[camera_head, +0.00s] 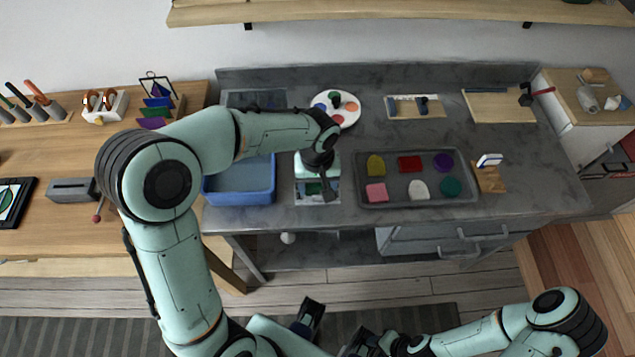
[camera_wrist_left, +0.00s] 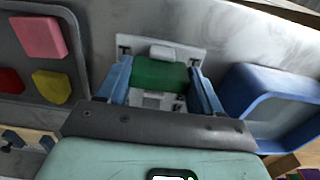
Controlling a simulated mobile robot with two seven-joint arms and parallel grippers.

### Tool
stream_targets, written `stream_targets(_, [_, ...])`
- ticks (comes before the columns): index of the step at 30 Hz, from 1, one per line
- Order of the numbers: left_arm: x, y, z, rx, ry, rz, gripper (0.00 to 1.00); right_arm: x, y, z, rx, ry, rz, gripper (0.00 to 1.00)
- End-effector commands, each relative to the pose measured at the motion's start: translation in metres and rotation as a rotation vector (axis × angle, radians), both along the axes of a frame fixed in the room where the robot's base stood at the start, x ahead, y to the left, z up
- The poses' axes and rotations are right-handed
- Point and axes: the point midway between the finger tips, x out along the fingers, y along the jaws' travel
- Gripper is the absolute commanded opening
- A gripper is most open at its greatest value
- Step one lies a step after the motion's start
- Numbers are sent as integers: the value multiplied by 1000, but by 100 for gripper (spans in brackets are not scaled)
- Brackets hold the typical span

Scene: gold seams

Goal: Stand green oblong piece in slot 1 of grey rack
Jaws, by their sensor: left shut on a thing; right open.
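The green oblong piece (camera_wrist_left: 158,74) is gripped between the two blue fingers of my left gripper (camera_wrist_left: 160,82) in the left wrist view. In the head view my left gripper (camera_head: 318,188) is above a pale grey-white fixture (camera_head: 330,199) at the counter's front, between the blue bin and the dark tray. The same fixture shows behind and below the piece in the wrist view (camera_wrist_left: 190,52). I cannot tell whether it is the grey rack, which slot is which, or whether the piece touches it. My right gripper (camera_head: 358,343) is low at the bottom edge, open and away from the counter.
The blue bin (camera_head: 240,197) stands left of the fixture. The dark tray (camera_head: 395,203) on the right holds several coloured pieces. A white round palette (camera_head: 347,117) is behind. A wooden stand with a white card (camera_head: 490,160) is right of the tray. Bare counter lies further right.

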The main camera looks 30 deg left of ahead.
Motion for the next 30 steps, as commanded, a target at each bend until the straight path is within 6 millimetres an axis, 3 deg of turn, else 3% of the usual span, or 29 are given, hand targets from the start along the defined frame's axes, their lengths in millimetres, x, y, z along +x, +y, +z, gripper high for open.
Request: stream_targets(30, [0,0,-12,1,-1,0,32,-3,0,-10,0,3,0,43])
